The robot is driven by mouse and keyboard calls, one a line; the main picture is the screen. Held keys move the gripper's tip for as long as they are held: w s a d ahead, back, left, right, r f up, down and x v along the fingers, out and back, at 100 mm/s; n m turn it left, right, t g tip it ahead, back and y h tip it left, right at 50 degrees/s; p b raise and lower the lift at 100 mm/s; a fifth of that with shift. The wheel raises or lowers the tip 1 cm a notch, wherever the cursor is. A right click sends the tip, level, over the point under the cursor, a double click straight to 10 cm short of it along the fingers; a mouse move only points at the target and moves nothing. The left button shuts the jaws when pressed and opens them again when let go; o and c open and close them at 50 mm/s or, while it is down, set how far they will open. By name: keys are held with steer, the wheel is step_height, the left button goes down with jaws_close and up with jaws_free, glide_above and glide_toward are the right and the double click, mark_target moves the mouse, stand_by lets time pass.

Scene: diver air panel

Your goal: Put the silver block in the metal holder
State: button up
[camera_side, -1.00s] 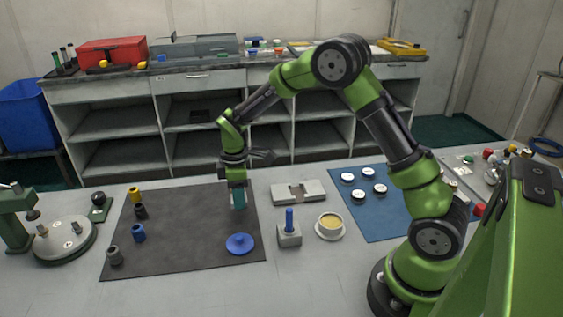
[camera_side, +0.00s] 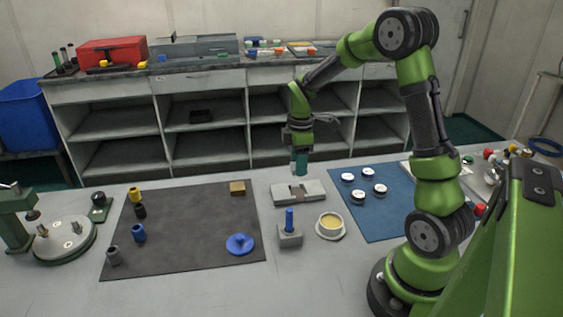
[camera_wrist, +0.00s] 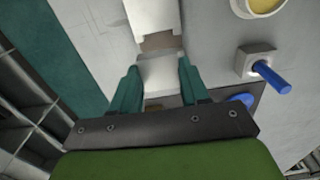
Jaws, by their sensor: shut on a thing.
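My gripper (camera_side: 300,172) is above the back edge of the metal holder (camera_side: 299,194), pointing down. It is shut on the silver block, which shows pale grey between the teal fingers in the wrist view (camera_wrist: 160,72); in the side view the fingers mostly hide it. The metal holder is a pale grey bar with a notch in its middle, lying on the table. In the wrist view the holder (camera_wrist: 152,14) is just beyond the block, its notch facing it. The block appears apart from the holder and raised above the table.
A brass block (camera_side: 237,188) lies on the dark mat (camera_side: 185,235). A grey base with a blue peg (camera_side: 289,220) and a cup of yellow stuff (camera_side: 330,224) stand in front of the holder. A blue mat (camera_side: 375,218) with several white-topped discs is to the right.

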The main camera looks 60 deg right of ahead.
steer(key=shift+f, duration=3)
steer(key=shift+a+f, duration=0.1)
steer(key=shift+f, duration=0.55)
